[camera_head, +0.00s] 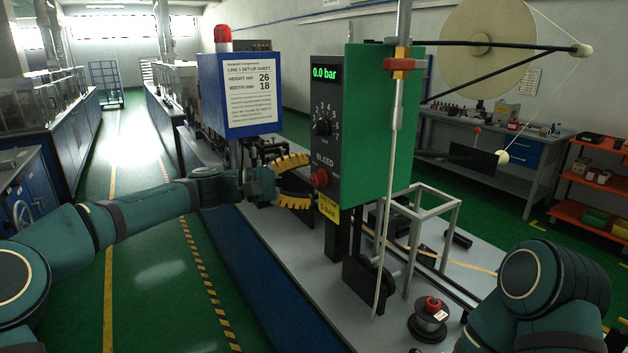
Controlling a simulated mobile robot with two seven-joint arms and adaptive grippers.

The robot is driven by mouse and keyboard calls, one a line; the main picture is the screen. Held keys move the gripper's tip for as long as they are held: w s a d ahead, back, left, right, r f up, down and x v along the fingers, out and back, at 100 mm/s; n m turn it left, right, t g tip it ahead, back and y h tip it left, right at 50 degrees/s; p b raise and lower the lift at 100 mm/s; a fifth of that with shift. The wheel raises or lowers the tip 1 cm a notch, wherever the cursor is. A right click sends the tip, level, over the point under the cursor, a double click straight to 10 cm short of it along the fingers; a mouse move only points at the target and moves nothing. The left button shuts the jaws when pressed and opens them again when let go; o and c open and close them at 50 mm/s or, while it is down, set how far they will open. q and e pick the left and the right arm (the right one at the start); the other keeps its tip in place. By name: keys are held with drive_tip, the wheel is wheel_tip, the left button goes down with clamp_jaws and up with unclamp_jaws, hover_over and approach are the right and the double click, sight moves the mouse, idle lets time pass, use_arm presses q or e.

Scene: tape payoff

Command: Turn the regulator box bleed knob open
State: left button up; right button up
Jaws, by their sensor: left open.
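The regulator box (375,140) is a green cabinet with a dark front panel. Its display (324,73) reads 0.0 bar. Below the display is a black dial (322,127) with a numbered scale. The red bleed knob (319,179) sits under the word BLEED, low on the panel. My left gripper (302,179) has yellow fingers spread apart, just left of the bleed knob. The fingers look empty, and I cannot tell whether they touch the knob. My right arm shows at the lower right, but its gripper is out of view.
A blue box with a set-up sheet (250,92) and a red beacon (223,34) stands behind my left gripper. A spool with a red top (430,318) sits on the grey bench. A large reel (488,45) hangs at the upper right. A metal frame (433,215) stands right of the box.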

use_arm(q)
drive_tip(key=s+a, duration=0.1)
drive_tip(key=a, duration=0.9)
drive_tip(key=shift+s, duration=0.4)
drive_tip(key=shift+f, duration=0.1)
